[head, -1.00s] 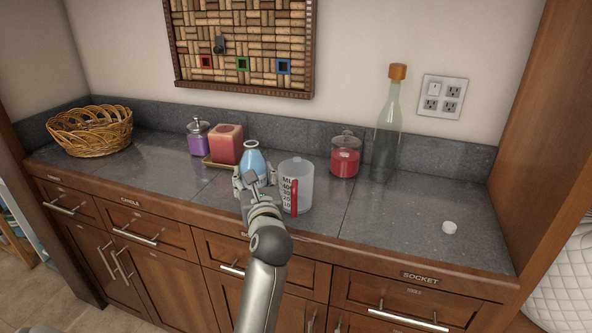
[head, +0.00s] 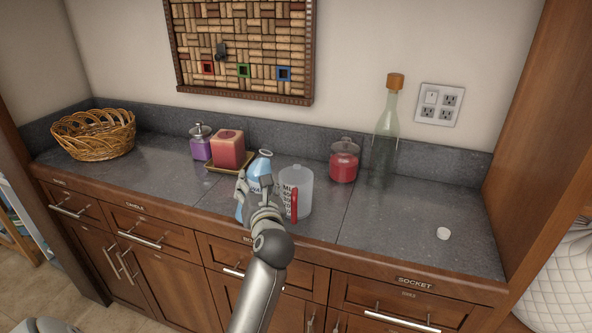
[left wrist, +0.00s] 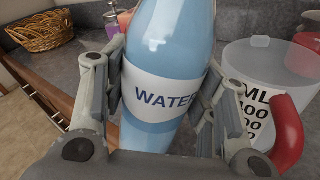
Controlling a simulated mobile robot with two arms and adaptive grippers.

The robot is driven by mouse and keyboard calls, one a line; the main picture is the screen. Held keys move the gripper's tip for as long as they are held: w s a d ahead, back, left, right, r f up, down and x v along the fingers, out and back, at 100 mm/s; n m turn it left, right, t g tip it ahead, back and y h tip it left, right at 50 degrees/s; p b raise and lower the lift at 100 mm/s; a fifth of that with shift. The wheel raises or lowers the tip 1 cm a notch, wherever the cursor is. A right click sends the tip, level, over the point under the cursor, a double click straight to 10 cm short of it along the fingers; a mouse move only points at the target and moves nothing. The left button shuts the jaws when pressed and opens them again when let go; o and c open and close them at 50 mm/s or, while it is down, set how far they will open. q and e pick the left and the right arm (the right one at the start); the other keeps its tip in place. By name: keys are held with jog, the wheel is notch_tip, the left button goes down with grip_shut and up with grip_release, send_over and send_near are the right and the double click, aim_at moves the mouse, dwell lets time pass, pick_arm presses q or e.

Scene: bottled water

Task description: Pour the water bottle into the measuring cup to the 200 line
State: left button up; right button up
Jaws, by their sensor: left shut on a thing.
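The blue water bottle (head: 261,170) has a white "WATER" label and is tilted, its top leaning right toward the measuring cup. My left gripper (head: 256,190) is shut on the bottle. The left wrist view shows the bottle (left wrist: 165,60) between the two fingers of the left gripper (left wrist: 160,100). The clear measuring cup (head: 303,190) stands upright on the counter just right of the bottle. It has a red handle and "ML" marks, and it shows at the right of the left wrist view (left wrist: 262,65). The cup's water level cannot be made out. My right gripper is not in view.
On the counter (head: 400,240) stand a wicker basket (head: 95,137), a purple jar (head: 201,145), a red candle (head: 228,150) on a tray, a red jar (head: 343,162) and a tall green bottle (head: 385,140). A white cap (head: 443,233) lies at the right, with free room around it.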

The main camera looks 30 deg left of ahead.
pick_arm(q)
jog(key=shift+w+r+m+p, duration=0.1)
jog(key=shift+r+m+p, duration=0.6)
jog(key=shift+r+p, duration=0.35)
jog(key=shift+r+m+g+p, duration=0.15)
jog(key=shift+m+g+p, duration=0.2)
jog(key=shift+p, duration=0.3)
jog(key=shift+w+d+m, duration=0.1)
jog(key=shift+m, duration=0.15)
jog(key=shift+r+p, duration=0.1)
jog(key=shift+p, duration=0.25)
jog(key=shift+s+f+m+g, duration=0.2)
jog(key=shift+f+m+g, duration=0.05)
jog(key=shift+f+m, duration=0.8)
jog(key=shift+s+a+f+m, duration=0.35)
jog(key=shift+f+m, duration=0.1)
jog(key=shift+m, duration=0.2)
jog(key=shift+s+a+r+m+g+p, duration=0.15)
jog(key=shift+s+r+m+g+p, duration=0.2)
jog(key=shift+m+p, duration=0.35)
